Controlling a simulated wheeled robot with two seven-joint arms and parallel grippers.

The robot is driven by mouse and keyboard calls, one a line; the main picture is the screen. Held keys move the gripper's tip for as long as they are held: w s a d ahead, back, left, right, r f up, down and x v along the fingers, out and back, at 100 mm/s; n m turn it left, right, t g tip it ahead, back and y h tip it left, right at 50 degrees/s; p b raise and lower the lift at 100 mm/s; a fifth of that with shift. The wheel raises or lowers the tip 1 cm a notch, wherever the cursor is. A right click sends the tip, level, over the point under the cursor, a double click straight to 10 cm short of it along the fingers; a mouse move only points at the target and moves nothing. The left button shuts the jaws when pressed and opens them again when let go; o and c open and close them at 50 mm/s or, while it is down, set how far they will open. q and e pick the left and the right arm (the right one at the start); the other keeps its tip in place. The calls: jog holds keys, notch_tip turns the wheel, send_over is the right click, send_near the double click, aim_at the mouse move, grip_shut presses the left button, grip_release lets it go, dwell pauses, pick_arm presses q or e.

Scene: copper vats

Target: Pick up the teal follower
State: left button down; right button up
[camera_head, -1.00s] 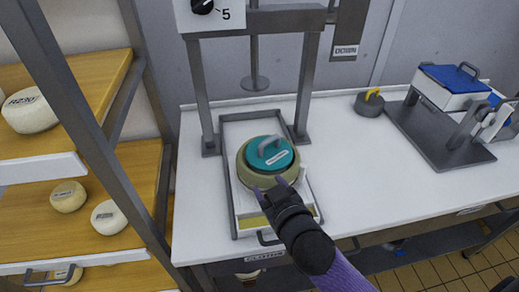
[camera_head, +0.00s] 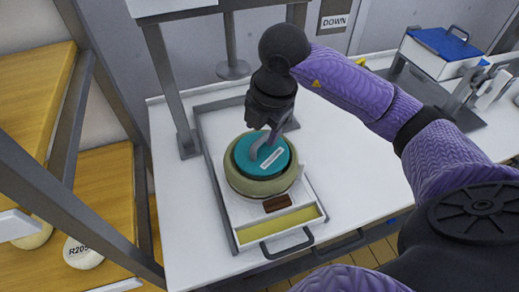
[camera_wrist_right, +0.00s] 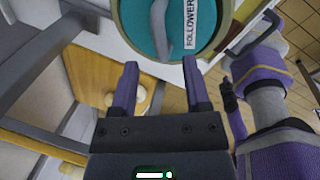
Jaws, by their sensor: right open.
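The teal follower (camera_head: 277,161) is a round teal disc with a grey handle and a white label. It sits in the top of a round olive mould (camera_head: 262,187) on the press bed. My right gripper (camera_head: 264,128) is above it, close to the handle, pointing down. In the right wrist view its two purple fingers (camera_wrist_right: 160,63) are spread with nothing between them. The follower (camera_wrist_right: 201,38) lies beyond the fingertips there, its label reading FOLLOWER. A dark, slender shape at the right of that view seems to be my left gripper (camera_wrist_right: 231,95); its jaws are unclear.
The press frame (camera_head: 171,90) stands around the back of the mould, with its round plate (camera_head: 233,70) behind my gripper. Shelves (camera_head: 100,190) with pale cheeses are at left. A blue-lidded box (camera_head: 440,50) stands at right.

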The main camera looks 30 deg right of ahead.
aim_at(262, 139)
jog(key=f, duration=0.2)
jog(key=w+f+b, duration=0.1)
jog(key=f, duration=0.2)
jog(key=shift+d, duration=0.1)
jog(key=shift+c, duration=0.3)
grip_shut()
